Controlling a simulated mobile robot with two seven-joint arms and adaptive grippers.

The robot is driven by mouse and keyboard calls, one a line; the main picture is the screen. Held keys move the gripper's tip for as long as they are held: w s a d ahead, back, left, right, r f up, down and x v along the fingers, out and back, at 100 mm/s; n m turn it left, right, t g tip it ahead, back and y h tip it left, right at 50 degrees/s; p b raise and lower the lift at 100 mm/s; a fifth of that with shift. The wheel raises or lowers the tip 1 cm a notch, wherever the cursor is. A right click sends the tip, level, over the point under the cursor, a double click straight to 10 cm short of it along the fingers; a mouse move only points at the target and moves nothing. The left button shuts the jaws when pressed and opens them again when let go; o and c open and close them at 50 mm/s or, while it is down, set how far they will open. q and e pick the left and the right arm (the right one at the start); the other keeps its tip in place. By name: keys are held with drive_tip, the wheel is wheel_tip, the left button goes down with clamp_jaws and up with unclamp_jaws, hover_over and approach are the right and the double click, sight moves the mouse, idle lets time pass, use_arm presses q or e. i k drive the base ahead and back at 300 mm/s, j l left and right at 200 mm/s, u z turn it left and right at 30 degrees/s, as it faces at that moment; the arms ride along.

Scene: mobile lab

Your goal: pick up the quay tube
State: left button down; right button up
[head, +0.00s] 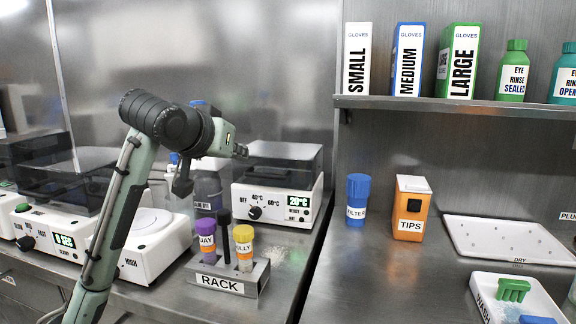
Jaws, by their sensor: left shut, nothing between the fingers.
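The quay tube (208,246) has a purple cap and an orange label that reads "UAY" as far as it shows. It stands upright in the left part of the grey rack (222,283), its lower part hidden by the rack's front. My left gripper (181,187) is dark, points down and is shut and empty. In the picture it is above and to the left of the purple cap, apart from it. My right gripper is not in view.
A yellow-capped tube (244,250) and a black upright item (225,238) share the rack. A heater box (275,203) stands behind, and a white device (150,250) is at left. A blue filter bottle (356,205) and an orange tips box (411,212) stand right.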

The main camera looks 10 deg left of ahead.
sight(208, 243)
drive_tip(key=k, duration=1)
